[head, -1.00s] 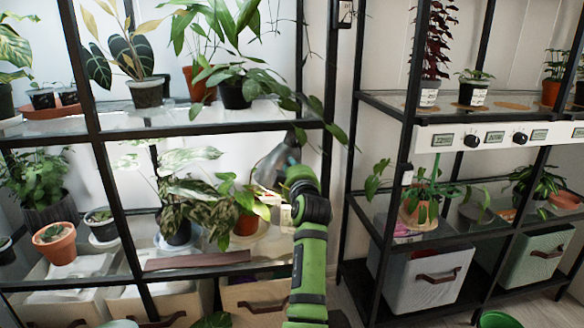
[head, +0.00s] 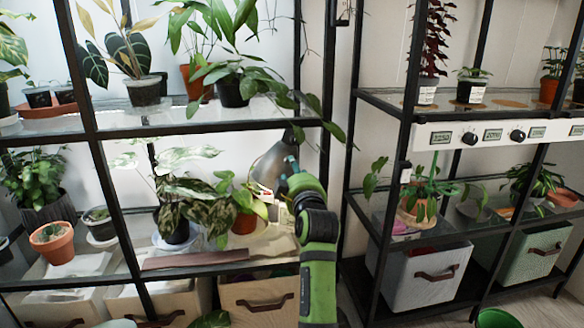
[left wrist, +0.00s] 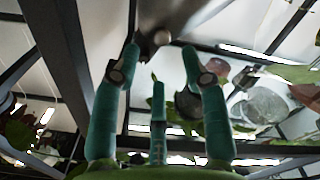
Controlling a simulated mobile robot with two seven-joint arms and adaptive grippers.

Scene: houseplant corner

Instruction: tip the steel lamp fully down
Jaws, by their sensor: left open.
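The steel lamp (head: 268,166) has a grey metal shade that hangs in the right end of the left rack's middle bay, tilted with its mouth to the lower left. My left gripper (head: 290,164) is at the right side of the shade, partly hidden by my own wrist. In the left wrist view the shade (left wrist: 178,14) fills the top middle, with a round knob at its lower edge. There the open gripper (left wrist: 160,48) has its teal fingers spread to either side of the knob. I cannot tell whether they touch it. My right gripper is out of view.
A potted plant in a terracotta pot (head: 244,222) stands just left of and below the lamp, with leaves close to it. The rack's black post (head: 327,140) is close on the right. A glass shelf (head: 270,110) with hanging leaves is above.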

